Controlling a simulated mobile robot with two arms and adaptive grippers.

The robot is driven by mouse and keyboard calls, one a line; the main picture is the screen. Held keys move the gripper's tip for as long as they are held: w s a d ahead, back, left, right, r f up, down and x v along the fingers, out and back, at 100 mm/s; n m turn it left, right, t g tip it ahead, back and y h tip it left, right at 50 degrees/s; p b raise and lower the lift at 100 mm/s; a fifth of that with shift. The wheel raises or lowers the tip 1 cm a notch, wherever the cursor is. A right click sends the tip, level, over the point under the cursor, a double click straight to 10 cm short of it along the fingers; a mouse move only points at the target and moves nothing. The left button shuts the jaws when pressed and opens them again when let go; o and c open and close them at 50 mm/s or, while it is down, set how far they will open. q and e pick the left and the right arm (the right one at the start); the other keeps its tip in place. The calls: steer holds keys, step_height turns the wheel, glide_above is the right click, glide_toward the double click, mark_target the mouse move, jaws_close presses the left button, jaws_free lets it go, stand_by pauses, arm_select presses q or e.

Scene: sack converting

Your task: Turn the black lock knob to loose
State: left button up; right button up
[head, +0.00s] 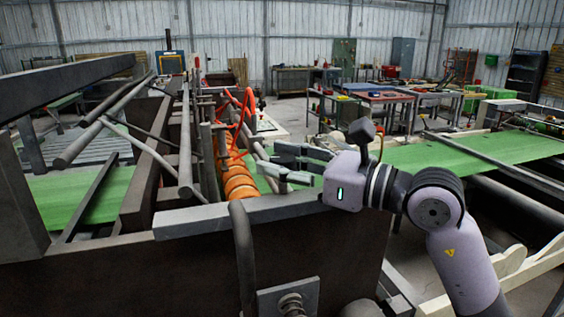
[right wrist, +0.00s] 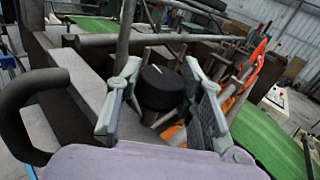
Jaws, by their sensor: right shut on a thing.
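The black lock knob (right wrist: 160,90) shows in the right wrist view as a dark round cap with a small light mark on top. It sits between the two fingers of my right gripper (right wrist: 162,68), which is shut on it. In the head view my right gripper (head: 283,166) reaches in from the right, over the machine's near grey beam. I cannot make out the knob in that view. The direction in which the knob is set is not readable. My left gripper is not in view.
An orange roller (head: 238,182) and red hoses (head: 240,120) lie just beyond the gripper. A thick dark curved bar (head: 243,255) stands in front of the near beam (head: 200,220). Green sheet (head: 455,155) runs to the right. Workbenches stand at the back.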

steer(key=shift+c, duration=1)
steer(key=shift+w+f+n+g+y+b, duration=0.1)
steer(key=shift+n+g+y+b, duration=0.3)
steer(key=shift+n+g+b, duration=0.45)
steer(key=shift+n+g+y+b, duration=0.4)
steer(key=shift+n+g+b, duration=0.25)
steer(key=shift+g, duration=0.4)
steer(key=shift+n+g+y+b, duration=0.3)
steer(key=shift+n+g+b, duration=0.2)
steer(key=shift+g, duration=0.5)
steer(key=shift+r+n+g+b, duration=0.2)
steer(key=shift+n+g+b, duration=0.1)
steer(key=shift+n+g, duration=1.05)
steer(key=shift+g, duration=0.45)
